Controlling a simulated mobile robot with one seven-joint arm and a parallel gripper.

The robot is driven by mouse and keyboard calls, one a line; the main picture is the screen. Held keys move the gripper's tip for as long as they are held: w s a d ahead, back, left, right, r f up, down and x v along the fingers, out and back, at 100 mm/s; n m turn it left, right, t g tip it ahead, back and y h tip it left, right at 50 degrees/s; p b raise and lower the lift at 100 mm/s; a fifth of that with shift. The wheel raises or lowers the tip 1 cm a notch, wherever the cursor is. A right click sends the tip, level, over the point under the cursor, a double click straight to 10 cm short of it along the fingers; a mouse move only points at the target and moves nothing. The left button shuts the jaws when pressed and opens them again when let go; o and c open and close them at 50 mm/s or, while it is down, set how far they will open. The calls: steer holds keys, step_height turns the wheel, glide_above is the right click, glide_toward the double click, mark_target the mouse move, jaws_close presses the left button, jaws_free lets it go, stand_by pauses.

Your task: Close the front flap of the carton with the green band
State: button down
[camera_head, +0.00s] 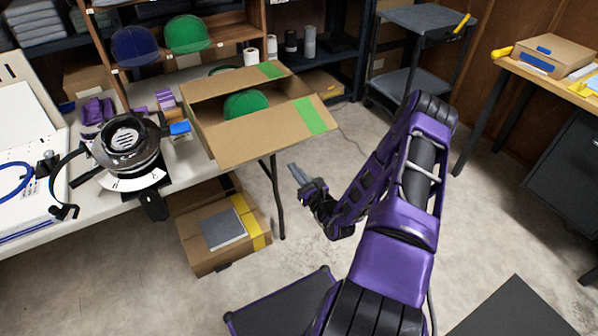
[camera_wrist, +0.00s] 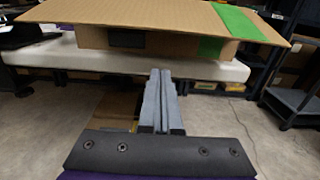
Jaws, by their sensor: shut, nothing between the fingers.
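The carton with the green band (camera_head: 203,125) stands on the white table near its right end. Its front flap (camera_head: 265,134) is open and slopes outward toward me, with a strip of green band (camera_head: 311,116) near its right end. A back flap (camera_head: 228,84) also stands open. A green cap (camera_head: 245,103) lies inside. In the wrist view the front flap (camera_wrist: 150,15) juts out over the carton's front wall. My gripper (camera_head: 293,169) is shut and empty, in front of the table edge and below the front flap. In the wrist view its fingers (camera_wrist: 160,85) point toward the carton, apart from it.
A cap-embroidery machine (camera_head: 130,145) stands left of the carton on the table. A carton with a yellow band (camera_head: 257,228) sits on the floor below, by a table leg (camera_head: 274,195). Shelves with caps are behind.

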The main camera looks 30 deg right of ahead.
steer(key=w+r, duration=0.4)
steer(key=shift+w, duration=0.35)
steer(key=shift+r, duration=0.1)
stand_by(0.4)
